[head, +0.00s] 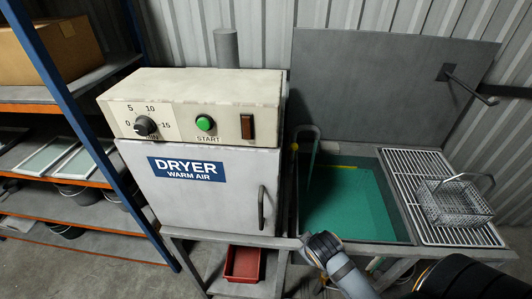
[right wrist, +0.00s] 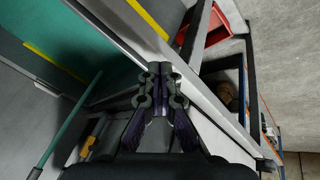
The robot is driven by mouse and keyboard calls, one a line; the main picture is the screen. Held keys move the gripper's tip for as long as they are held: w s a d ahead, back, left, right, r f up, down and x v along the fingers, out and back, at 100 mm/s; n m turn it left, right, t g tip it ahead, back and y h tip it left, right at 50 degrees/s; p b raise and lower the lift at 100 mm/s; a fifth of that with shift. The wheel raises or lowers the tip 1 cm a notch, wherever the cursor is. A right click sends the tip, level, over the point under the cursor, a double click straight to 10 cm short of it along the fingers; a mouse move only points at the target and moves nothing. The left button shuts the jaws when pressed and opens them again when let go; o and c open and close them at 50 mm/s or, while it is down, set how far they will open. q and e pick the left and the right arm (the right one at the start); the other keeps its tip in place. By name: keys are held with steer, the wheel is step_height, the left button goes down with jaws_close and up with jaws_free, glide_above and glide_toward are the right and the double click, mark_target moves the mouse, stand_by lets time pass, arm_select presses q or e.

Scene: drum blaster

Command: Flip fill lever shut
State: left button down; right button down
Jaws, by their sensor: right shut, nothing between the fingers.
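No fill lever can be made out with certainty. A small yellow part (head: 294,147) shows beside the curved grey pipe (head: 316,132) at the tank's left back corner; I cannot tell if it is the lever. The tank (head: 340,205) holds teal liquid. My right arm reaches in from the lower right to the tank's front left corner. My right gripper (right wrist: 160,72) is shut and empty in the right wrist view, over the pale frame rail. A yellow piece (right wrist: 88,136) lies at lower left there, near a green rod (right wrist: 62,130). My left gripper is out of view.
The dryer (head: 200,180) stands close left of the tank, its handle (head: 262,207) facing front. A wire basket (head: 455,203) sits on the rack (head: 408,170) at right. The open lid (head: 380,90) stands behind. A red bin (head: 244,263) sits below the dryer.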

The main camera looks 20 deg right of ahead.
steer(key=w+d+r+n+t+h, duration=0.2)
steer(key=w+d+r+n+t, duration=0.4)
steer(key=w+r+n, duration=0.35)
steer(key=n+t+y, duration=0.2)
steer(key=n+t, duration=0.2)
steer(key=n, duration=0.6)
glide_toward(293, 154)
step_height(293, 154, up, 2)
steer(key=s+a, duration=0.2)
steer(key=a, duration=0.1)
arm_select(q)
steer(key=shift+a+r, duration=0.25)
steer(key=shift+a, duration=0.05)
arm_select(e)
steer(key=shift+w+d+r, duration=0.1)
steer(key=shift+w+d, duration=0.05)
steer(key=shift+d, duration=0.05)
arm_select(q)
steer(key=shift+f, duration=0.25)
arm_select(e)
steer(key=x, duration=1)
steer(key=shift+r, duration=0.15)
steer(key=shift+w, duration=0.1)
